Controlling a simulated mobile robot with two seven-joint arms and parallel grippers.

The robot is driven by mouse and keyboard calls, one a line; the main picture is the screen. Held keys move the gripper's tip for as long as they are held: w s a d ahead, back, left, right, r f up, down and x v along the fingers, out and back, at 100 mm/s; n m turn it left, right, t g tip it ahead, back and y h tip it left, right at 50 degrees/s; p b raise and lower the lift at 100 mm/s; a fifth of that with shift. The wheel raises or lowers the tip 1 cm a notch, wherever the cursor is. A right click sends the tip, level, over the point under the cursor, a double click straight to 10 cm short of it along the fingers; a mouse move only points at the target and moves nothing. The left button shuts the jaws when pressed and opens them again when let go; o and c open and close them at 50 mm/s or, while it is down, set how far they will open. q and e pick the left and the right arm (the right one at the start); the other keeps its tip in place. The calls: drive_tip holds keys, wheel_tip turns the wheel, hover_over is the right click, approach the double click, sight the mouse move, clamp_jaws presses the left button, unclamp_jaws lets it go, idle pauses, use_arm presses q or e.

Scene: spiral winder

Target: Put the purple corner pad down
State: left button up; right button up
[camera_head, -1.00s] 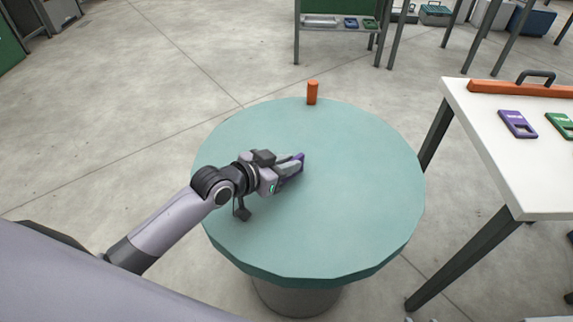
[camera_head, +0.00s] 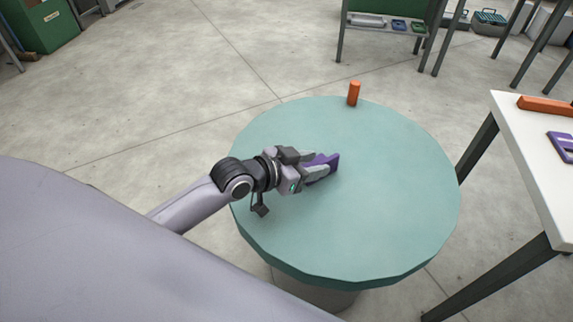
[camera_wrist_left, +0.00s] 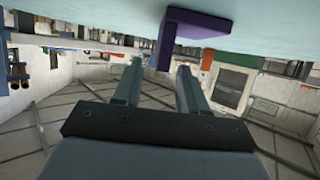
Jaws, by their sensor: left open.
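The purple corner pad (camera_head: 330,163) is at the middle of the round turquoise table (camera_head: 390,220). My left gripper (camera_head: 314,166) points right, low over the table, with its fingers around the pad. The left wrist view shows the pad (camera_wrist_left: 198,24) against the turquoise tabletop (camera_wrist_left: 270,25), which fills the top of that picture. There the two fingers (camera_wrist_left: 160,66) stand apart, and one leg of the pad reaches between their tips with gaps showing beside it. The fingers hide part of the pad in the head view. My right gripper is out of view.
An orange peg (camera_head: 354,93) stands at the table's far edge. A white table (camera_head: 530,140) at right holds an orange bar (camera_head: 545,104) and a purple plate (camera_head: 564,143). A shelf (camera_head: 380,25) stands behind. The turquoise table's right and front are clear.

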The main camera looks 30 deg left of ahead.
use_arm(q)
drive_tip(key=v, duration=0.7)
drive_tip(key=shift+s+a+r+p, duration=0.1)
drive_tip(key=shift+s+a+p, duration=0.05)
drive_tip(key=shift+p, duration=0.25)
drive_tip(key=shift+v, duration=0.75)
